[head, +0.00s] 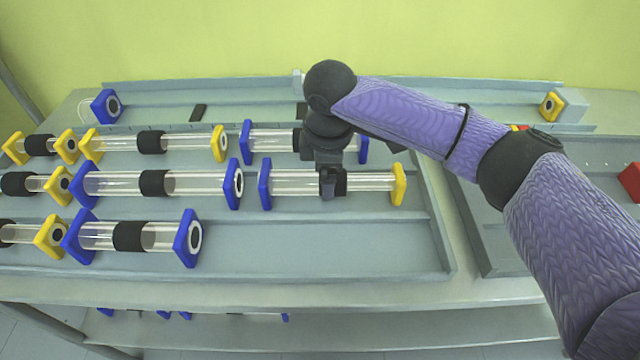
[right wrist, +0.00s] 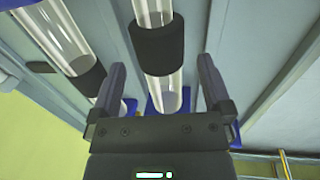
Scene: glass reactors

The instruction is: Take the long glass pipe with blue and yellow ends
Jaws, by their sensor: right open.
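A long glass pipe (head: 374,182) with a blue left end, a yellow right end and a black sleeve lies in the tray, at the right end of the middle row in the head view. My right gripper (head: 329,184) is over its middle, pointing down. In the right wrist view the open gripper (right wrist: 160,72) has its fingers on either side of a glass pipe (right wrist: 154,14) with a black sleeve (right wrist: 158,47); nothing is visibly clamped. The gripper hides part of the pipe and its blue end. My left gripper is out of view.
A blue-ended pipe (head: 272,139) lies just behind, partly hidden by my wrist. Other pipes with blue ends (head: 185,183) or yellow ends (head: 118,142) lie to the left. The tray's front right floor (head: 340,240) is clear.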

